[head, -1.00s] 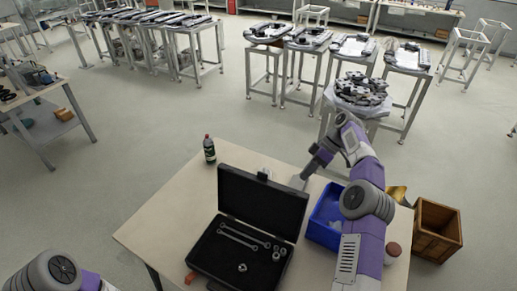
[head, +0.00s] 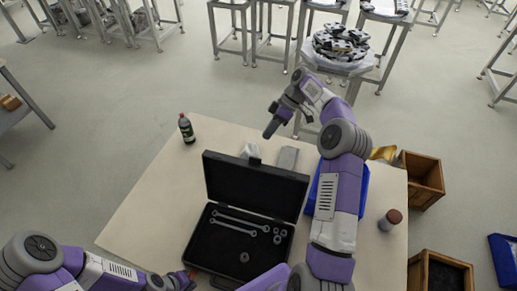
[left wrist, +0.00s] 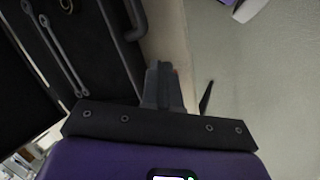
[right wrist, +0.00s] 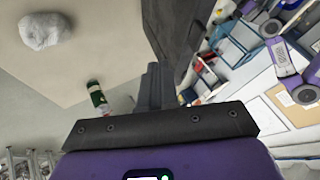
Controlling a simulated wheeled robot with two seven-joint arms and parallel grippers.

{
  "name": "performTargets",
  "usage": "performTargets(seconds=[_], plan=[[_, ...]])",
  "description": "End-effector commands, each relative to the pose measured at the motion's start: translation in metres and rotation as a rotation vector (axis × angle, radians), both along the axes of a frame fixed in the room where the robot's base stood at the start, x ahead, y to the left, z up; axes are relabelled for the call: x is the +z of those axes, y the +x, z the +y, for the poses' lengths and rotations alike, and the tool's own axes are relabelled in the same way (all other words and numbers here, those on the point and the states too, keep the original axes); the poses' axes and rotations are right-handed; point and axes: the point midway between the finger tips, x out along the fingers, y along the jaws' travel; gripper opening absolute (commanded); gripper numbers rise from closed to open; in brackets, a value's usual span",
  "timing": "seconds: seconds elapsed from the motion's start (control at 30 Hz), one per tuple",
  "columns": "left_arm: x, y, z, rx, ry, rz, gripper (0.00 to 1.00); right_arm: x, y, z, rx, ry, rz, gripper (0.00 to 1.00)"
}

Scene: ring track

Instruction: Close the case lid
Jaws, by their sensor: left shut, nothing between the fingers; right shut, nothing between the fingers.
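The black case stands open on the table, its base (head: 212,258) toward me and its lid (head: 255,188) raised roughly upright at the back. Wrenches and several sockets lie in the base. My left gripper (head: 190,280) is shut and empty, low beside the case's front left corner. In the left wrist view its fingers (left wrist: 162,85) point along the case edge near the handle (left wrist: 137,20). My right gripper (head: 268,135) is shut and empty, raised behind the lid. In the right wrist view its fingers (right wrist: 155,85) show beside the dark lid (right wrist: 180,35); contact cannot be told.
A bottle (head: 187,128) stands at the table's back left. A pale lump (head: 248,151) and a grey flat piece (head: 288,158) lie behind the lid. A blue bin (head: 362,190), partly behind my right arm, and a brown-red jar (head: 390,220) are on the right. The left tabletop is clear.

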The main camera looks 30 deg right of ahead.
Motion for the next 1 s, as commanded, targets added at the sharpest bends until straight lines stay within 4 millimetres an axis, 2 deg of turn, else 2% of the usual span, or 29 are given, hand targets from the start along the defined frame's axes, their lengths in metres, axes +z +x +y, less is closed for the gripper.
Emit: performTargets(seconds=[0.23,0.6,1.0], plan=[[0.003,0.0,0.0,0.0,0.0,0.0,0.0,-0.035,-0.004,0.03,0.002,0.002,0.004,0.0],[0.01,0.0,0.0,0.0,0.0,0.0,0.0,-0.029,-0.025,0.053,-0.001,0.0,0.001,0.0],[0.011,0.0,0.0,0.0,0.0,0.0,0.0,-0.029,-0.029,0.058,-0.002,0.0,0.0,0.0]])
